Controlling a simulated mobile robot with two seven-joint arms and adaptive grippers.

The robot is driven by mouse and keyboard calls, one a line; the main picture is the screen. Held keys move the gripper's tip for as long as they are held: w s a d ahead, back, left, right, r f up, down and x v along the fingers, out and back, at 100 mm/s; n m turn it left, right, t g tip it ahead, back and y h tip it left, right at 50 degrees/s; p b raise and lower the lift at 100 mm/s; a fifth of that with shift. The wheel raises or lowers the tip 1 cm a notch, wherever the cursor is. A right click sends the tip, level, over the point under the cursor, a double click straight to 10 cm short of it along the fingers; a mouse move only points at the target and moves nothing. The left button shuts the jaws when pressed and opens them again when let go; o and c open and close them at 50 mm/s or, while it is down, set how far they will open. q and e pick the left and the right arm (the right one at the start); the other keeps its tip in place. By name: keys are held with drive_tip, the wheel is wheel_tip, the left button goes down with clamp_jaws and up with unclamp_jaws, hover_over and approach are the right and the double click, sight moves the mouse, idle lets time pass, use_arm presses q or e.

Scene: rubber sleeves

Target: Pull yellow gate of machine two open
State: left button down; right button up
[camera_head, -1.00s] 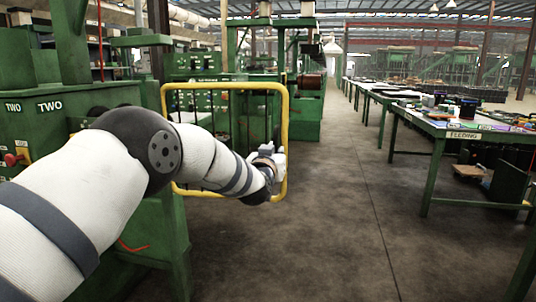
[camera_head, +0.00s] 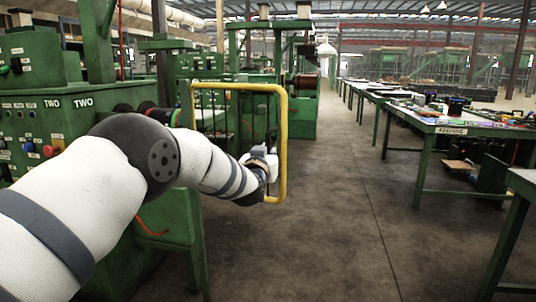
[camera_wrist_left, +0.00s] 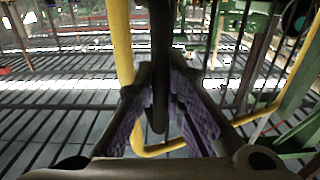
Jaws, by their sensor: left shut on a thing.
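The yellow gate (camera_head: 283,125) of machine two is a rounded tubular frame with dark upright bars. It stands out beside the green machine two (camera_head: 75,125). My left arm crosses in front of its lower left part. My left gripper (camera_head: 268,162) is at the gate's right side. In the left wrist view, the gripper (camera_wrist_left: 160,110) has its purple-lined fingers on either side of a dark upright bar (camera_wrist_left: 160,45), which looks like part of the gate. The yellow tube (camera_wrist_left: 122,45) runs just left of the fingers. My right gripper is out of view.
A green table marked FEEDING (camera_head: 455,132) with parts on it stands on the right, with another table corner (camera_head: 520,180) nearer. The grey floor aisle (camera_head: 335,190) between machine and tables is clear.

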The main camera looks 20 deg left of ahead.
use_arm(q)
drive_tip(key=shift+d, duration=0.1)
drive_tip(key=c, duration=1.7)
unclamp_jaws()
drive_tip(key=shift+o, duration=0.2)
drive_tip(key=shift+s, duration=0.1)
drive_tip(key=s+d, duration=0.1)
drive_tip(key=s, duration=1)
drive_tip(key=shift+s+d, duration=0.3)
drive_tip(key=shift+s, duration=0.1)
